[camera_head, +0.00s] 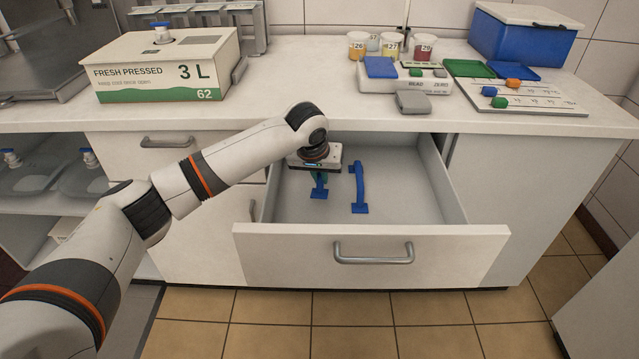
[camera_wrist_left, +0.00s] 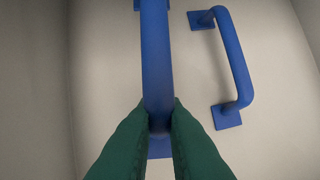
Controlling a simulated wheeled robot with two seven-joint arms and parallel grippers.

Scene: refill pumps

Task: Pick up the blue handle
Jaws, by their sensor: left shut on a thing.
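Two blue handles with square end plates are in the open drawer (camera_head: 400,205). My left gripper (camera_head: 319,178) reaches down into the drawer and is shut on the left blue handle (camera_head: 319,192). In the left wrist view the green fingers (camera_wrist_left: 160,112) press both sides of this handle's bar (camera_wrist_left: 156,50). Its upper part is hidden by the gripper in the head view. I cannot tell whether it touches the drawer floor. The other blue handle (camera_head: 359,185) lies just right of the gripper, apart from it; it also shows in the left wrist view (camera_wrist_left: 236,60). My right gripper is out of view.
The drawer front with its grey pull (camera_head: 373,260) stands out from the cabinet. Above is the white counter (camera_head: 300,85) with a juice box (camera_head: 160,70), cups (camera_head: 390,45), a scale (camera_head: 405,82) and a blue bin (camera_head: 520,35). The drawer's right half is clear.

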